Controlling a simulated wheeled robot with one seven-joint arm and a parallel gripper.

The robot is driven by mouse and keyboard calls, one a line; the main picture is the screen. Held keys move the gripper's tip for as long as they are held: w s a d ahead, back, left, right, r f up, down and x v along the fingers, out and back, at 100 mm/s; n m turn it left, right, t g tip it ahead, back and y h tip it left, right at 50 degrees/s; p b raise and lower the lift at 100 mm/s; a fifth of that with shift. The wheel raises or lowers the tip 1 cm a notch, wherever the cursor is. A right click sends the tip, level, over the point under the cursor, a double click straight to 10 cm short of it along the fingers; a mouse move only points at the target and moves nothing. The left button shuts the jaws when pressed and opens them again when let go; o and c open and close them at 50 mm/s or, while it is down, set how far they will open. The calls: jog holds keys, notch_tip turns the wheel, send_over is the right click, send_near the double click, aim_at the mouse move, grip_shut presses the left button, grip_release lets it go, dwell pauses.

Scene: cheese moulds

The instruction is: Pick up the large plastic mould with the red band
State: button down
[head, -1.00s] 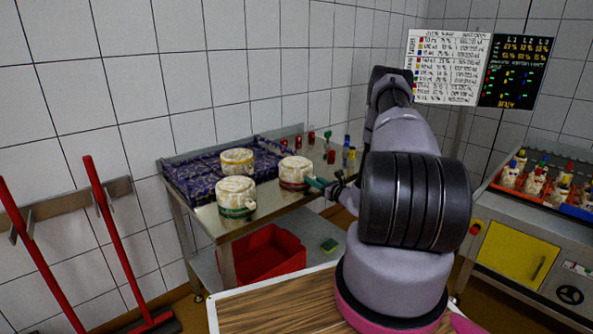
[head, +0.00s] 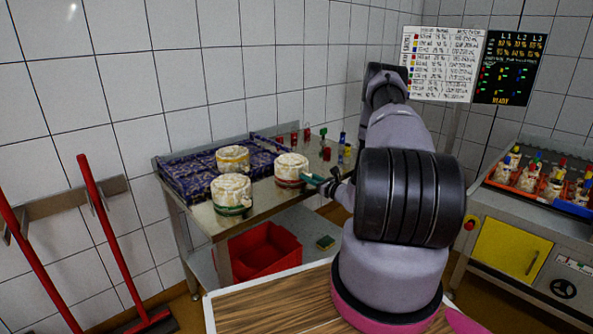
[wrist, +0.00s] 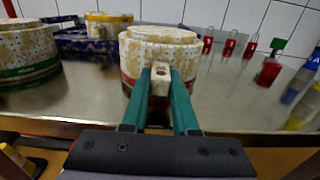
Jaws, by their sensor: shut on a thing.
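The large white plastic mould with the red band (head: 291,168) is on the right of three moulds at the steel table, upright. In the head view my gripper (head: 316,180) reaches the mould from the right. I cannot tell whether its base is clear of the table.
Small red items (wrist: 230,44) and bottles stand at right. A red crate (head: 265,250) is below the table.

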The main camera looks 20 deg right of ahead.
notch_tip(320, 180, up, 10)
dwell(0.6)
